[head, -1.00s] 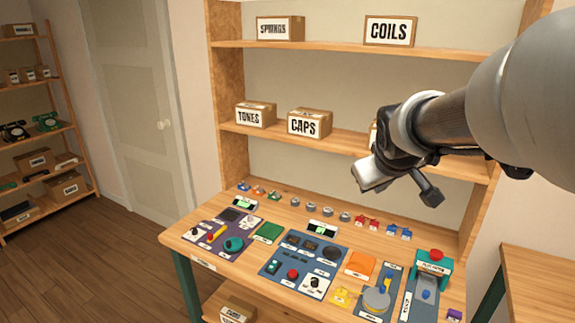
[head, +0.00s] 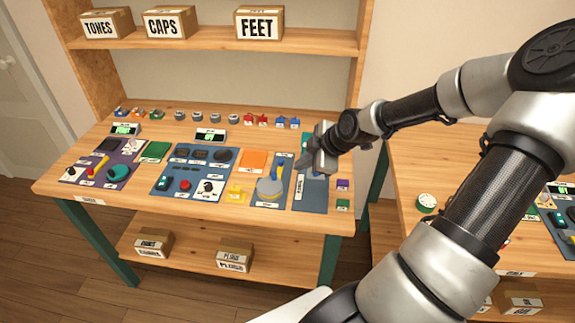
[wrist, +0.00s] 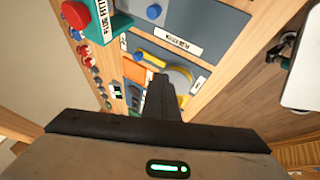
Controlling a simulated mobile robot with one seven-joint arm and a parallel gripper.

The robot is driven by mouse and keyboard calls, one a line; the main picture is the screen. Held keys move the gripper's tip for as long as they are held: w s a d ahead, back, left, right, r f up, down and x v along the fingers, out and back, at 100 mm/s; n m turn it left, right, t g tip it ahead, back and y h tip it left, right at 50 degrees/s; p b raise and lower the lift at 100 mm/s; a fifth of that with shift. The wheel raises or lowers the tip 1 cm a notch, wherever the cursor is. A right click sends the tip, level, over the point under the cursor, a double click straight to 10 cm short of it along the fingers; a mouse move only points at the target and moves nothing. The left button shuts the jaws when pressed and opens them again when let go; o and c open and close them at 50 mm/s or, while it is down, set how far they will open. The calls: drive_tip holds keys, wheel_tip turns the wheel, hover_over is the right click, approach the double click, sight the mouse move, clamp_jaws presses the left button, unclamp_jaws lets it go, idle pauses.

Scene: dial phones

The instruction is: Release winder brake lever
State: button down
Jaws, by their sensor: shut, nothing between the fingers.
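I cannot tell for sure which part is the brake lever. My gripper (head: 309,166) is shut and empty, above the panel just right of the winder. Its dark fingers (wrist: 163,98) cover part of the winder in the wrist view.
The plug fitting station with a red button (wrist: 75,14) is largely hidden by my gripper in the head view. An orange pad (head: 253,160) and a yellow part (head: 236,192) lie left of the winder. A shelf (head: 215,47) with boxes stands behind.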

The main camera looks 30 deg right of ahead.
idle(0.3)
drive_tip(key=b, duration=0.3)
approach(279, 168)
drive_tip(key=a+f, duration=0.1)
drive_tip(key=f, duration=0.2)
drive_tip(key=s+a+f, duration=0.1)
drive_tip(key=shift+a+f, duration=0.25)
drive_tip(key=shift+a, duration=0.1)
drive_tip(key=shift+w+d+r, duration=0.1)
drive_tip(key=shift+w+d, duration=0.15)
drive_tip(key=shift+w, duration=0.35)
drive_tip(key=shift+w+d, duration=0.25)
drive_tip(key=shift+w, duration=0.35)
drive_tip(key=shift+w+d, duration=0.25)
drive_tip(key=shift+w, duration=0.4)
drive_tip(key=shift+w+r, duration=0.1)
drive_tip(key=shift+w+d+p, duration=0.35)
drive_tip(key=shift+w+d, duration=0.5)
drive_tip(key=shift+w, duration=0.3)
